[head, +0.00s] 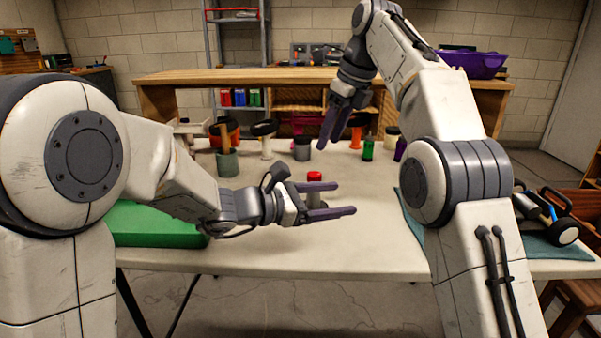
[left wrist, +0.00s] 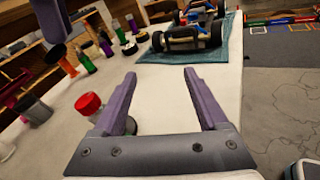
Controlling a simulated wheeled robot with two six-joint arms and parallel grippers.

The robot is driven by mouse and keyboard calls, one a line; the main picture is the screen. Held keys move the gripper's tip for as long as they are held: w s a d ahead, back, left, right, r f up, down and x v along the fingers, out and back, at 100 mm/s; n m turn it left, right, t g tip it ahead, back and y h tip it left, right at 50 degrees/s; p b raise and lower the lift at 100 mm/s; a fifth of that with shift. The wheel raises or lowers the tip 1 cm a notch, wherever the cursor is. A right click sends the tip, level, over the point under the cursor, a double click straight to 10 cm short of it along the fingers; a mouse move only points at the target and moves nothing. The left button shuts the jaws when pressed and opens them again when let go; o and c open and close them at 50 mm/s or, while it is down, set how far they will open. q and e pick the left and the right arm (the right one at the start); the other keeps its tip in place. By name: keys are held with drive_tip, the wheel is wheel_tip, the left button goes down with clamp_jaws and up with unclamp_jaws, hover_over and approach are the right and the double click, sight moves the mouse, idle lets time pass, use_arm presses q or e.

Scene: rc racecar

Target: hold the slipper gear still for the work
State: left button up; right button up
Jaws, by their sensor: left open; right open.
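I cannot make out the slipper gear in either view. My left gripper (head: 345,198) is open, low over the table, its fingers pointing right with nothing seen between them. In the left wrist view the left gripper (left wrist: 160,76) has a clear jar with a red lid (left wrist: 88,104) beside its left finger, which partly hides the jar. The red lid (head: 314,176) shows just behind that gripper in the head view. My right gripper (head: 335,132) is open and empty, pointing down above the back of the table. The racecar (head: 549,216) is at the right, partly hidden by my right arm.
The racecar (left wrist: 190,32) stands on a teal mat (left wrist: 185,54). A green box (head: 150,226) is at the table's left. Cups, bottles and upright tools, including a green bottle (head: 367,149), stand along the back. The front middle of the table (head: 300,253) is clear.

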sight(309, 196)
use_arm(q)
drive_tip(key=w+a+r+n+t+y, duration=0.1)
drive_tip(key=w+a+r+n+t, duration=0.1)
drive_tip(key=w+a+n+t, duration=0.4)
drive_tip(key=shift+g, duration=0.4)
drive_tip(key=f, duration=0.2)
drive_tip(key=w+f, duration=0.1)
drive_tip(key=f, duration=0.2)
drive_tip(key=a+f, duration=0.1)
drive_tip(key=f, duration=0.1)
drive_tip(key=shift+w+f, duration=0.25)
drive_tip(key=shift+w, duration=0.05)
drive_tip(key=x, duration=0.7)
drive_tip(key=shift+w+d+f, duration=0.2)
drive_tip(key=shift+w+f, duration=0.05)
